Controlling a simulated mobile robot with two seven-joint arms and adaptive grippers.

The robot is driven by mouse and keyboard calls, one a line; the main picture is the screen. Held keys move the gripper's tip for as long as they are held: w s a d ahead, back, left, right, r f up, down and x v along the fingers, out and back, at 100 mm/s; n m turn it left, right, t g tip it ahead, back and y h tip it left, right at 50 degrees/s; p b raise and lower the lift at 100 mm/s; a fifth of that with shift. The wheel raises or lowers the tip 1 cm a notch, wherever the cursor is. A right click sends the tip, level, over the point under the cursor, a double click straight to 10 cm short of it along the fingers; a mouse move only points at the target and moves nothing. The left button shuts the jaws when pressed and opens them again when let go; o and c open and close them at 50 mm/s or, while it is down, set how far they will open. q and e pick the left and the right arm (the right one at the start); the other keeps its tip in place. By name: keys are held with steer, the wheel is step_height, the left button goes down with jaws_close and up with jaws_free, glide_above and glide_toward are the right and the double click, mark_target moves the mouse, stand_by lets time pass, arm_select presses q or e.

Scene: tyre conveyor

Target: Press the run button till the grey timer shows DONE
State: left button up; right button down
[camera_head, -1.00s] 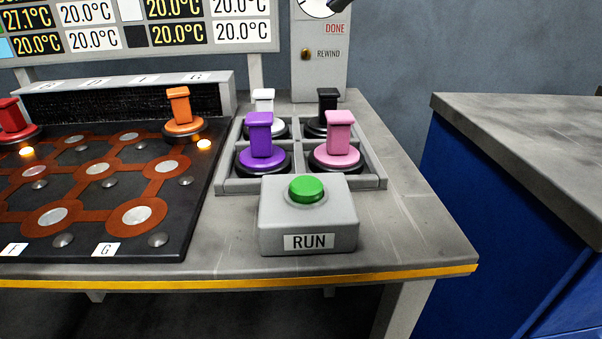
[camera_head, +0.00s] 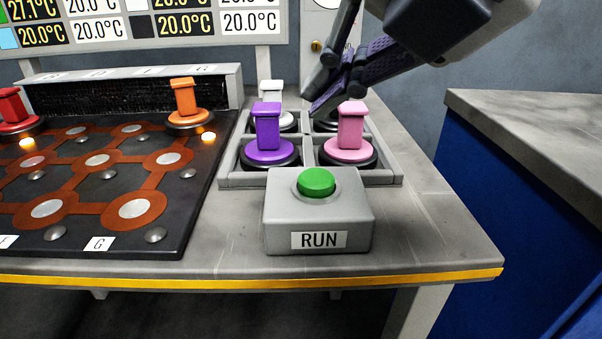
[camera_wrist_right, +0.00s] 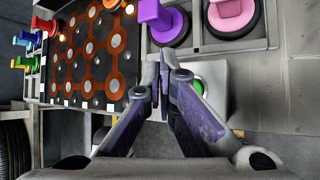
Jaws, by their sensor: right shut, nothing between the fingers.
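The green run button (camera_head: 316,182) sits on a grey box (camera_head: 284,232) labelled RUN near the table's front edge. In the right wrist view the button (camera_wrist_right: 197,85) is partly hidden behind my fingers. My right gripper (camera_head: 312,108) is shut and empty, above and behind the button, near the pink plug, apart from the button. It also shows in the right wrist view (camera_wrist_right: 162,70). My left gripper is not in view.
Behind the box a grey tray (camera_head: 384,178) holds a purple plug (camera_head: 267,140), a pink plug (camera_head: 351,135), a white one and a dark one. A black board (camera_head: 110,238) with an orange plug (camera_head: 186,105) lies left. A blue cabinet (camera_head: 480,200) stands right.

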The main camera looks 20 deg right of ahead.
steer(key=b, duration=0.3)
glide_above(325, 174)
step_height(325, 174, down, 4)
steer(key=shift+w+f, duration=0.1)
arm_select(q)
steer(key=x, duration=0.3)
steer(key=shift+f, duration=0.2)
arm_select(e)
steer(key=shift+f, duration=0.2)
stand_by(0.5)
arm_select(q)
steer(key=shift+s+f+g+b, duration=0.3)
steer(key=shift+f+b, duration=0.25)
steer(key=shift+b, duration=0.2)
arm_select(e)
steer(key=shift+f, duration=0.4)
arm_select(q)
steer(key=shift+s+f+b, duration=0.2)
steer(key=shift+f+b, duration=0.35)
steer(key=shift+b, duration=0.15)
arm_select(e)
steer(key=shift+f, duration=0.6)
arm_select(q)
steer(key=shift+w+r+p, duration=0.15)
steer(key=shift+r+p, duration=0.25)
steer(key=shift+p, duration=0.1)
arm_select(e)
steer(key=shift+r, duration=1.05)
